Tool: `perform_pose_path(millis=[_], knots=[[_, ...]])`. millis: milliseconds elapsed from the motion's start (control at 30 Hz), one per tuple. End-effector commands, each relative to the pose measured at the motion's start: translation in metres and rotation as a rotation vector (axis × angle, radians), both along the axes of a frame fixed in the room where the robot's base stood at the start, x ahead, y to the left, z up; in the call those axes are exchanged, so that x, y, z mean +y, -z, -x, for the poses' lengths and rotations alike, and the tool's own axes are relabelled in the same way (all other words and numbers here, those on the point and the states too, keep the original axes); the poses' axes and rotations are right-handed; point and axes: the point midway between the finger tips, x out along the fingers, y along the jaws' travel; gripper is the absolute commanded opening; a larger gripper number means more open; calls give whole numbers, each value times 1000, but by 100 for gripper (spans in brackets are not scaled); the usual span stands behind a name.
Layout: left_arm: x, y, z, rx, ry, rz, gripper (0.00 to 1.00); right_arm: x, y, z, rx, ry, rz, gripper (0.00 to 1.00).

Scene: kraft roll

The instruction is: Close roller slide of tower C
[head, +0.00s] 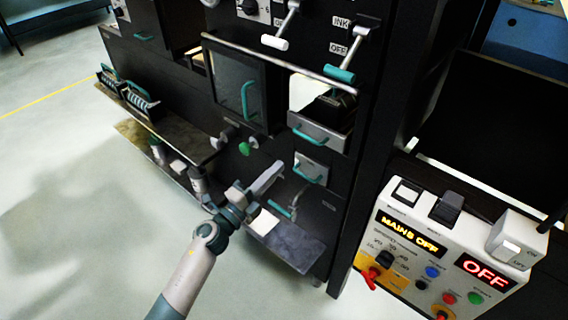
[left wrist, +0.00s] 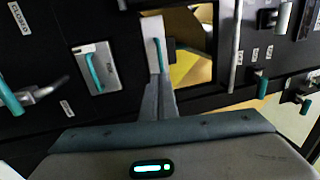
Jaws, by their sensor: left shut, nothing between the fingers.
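The slide is a grey drawer (head: 322,133) with a teal handle (head: 307,137). It stands out from the black tower front below a bright opening, with a dark part (head: 334,103) showing in it. My left gripper (head: 275,174) is shut and empty, below and left of the drawer in the head view. In the left wrist view its fingers (left wrist: 160,88) point at the drawer's light front (left wrist: 152,28) and overlap its lower end; I cannot tell whether they touch. The teal handle also shows there (left wrist: 161,55). My right gripper is not in view.
A small plate with a teal handle (head: 311,169) sits below the drawer, and a teal-tipped lever (head: 280,207) lower. A glass door (head: 237,85) is on the left. The control panel (head: 440,250) reads MAINS OFF. A ledge (head: 295,247) runs along the tower's foot.

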Motion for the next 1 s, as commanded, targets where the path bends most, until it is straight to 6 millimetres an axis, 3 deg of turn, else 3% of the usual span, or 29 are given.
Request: perform_pose_path(millis=[300,867,1000], knots=[[19,7,27,0,1,0,0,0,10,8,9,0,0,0],[20,7,28,0,0,0,0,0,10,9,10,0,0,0],[22,14,28,19,-6,9,0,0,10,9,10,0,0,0]])
